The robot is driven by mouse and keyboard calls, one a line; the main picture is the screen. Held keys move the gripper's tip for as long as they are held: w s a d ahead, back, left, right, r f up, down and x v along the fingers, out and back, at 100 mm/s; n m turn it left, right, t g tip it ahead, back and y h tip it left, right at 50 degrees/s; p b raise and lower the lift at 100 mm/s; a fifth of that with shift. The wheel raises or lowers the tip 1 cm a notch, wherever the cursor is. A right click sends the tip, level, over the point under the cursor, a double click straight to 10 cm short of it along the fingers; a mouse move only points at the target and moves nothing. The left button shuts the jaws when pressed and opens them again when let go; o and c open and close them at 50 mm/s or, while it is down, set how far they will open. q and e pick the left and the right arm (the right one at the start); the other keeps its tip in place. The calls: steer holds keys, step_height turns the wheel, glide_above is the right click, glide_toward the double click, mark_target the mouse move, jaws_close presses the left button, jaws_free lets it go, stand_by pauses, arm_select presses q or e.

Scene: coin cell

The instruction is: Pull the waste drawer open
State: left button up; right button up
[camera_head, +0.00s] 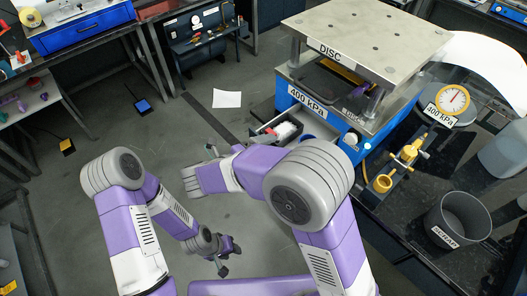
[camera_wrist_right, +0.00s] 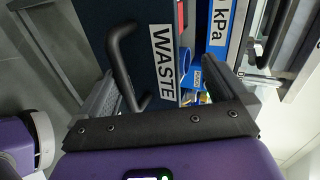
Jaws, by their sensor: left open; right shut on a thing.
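The waste drawer (camera_head: 262,141) stands out from the low left side of the blue press in the head view, with its inside and pale contents showing. In the right wrist view, its dark front (camera_wrist_right: 90,22) carries a WASTE label (camera_wrist_right: 163,62) and a black bar handle (camera_wrist_right: 121,62). My right gripper (camera_wrist_right: 160,78) is at the drawer front, shut on the handle; the exact contact is hard to make out. In the head view my right arm partly covers this area. My left gripper (camera_head: 229,256) is open and empty, low over the floor.
The press (camera_head: 375,35) carries DISC and 400 kPa labels. On the right bench stand a gauge (camera_head: 452,98), a yellow-brass fixture (camera_head: 400,163) and a grey bin (camera_head: 459,222). White paper (camera_head: 227,99) lies on the floor. Floor left of the drawer is mostly clear.

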steer(key=shift+p+v, duration=0.45)
steer(key=shift+v, duration=1.7)
steer(key=shift+s+a+r, duration=0.1)
steer(key=shift+s+a, duration=0.05)
steer(key=shift+a, duration=0.1)
steer(key=c, duration=0.5)
steer(key=shift+s+a, duration=0.25)
steer(key=shift+s, duration=0.1)
steer(key=shift+c, duration=1.3)
steer(key=s+a+p, duration=0.1)
steer(key=s+a, duration=0.1)
steer(key=shift+a+r, duration=0.1)
steer(key=shift+a, duration=0.2)
steer(key=shift+s, duration=0.1)
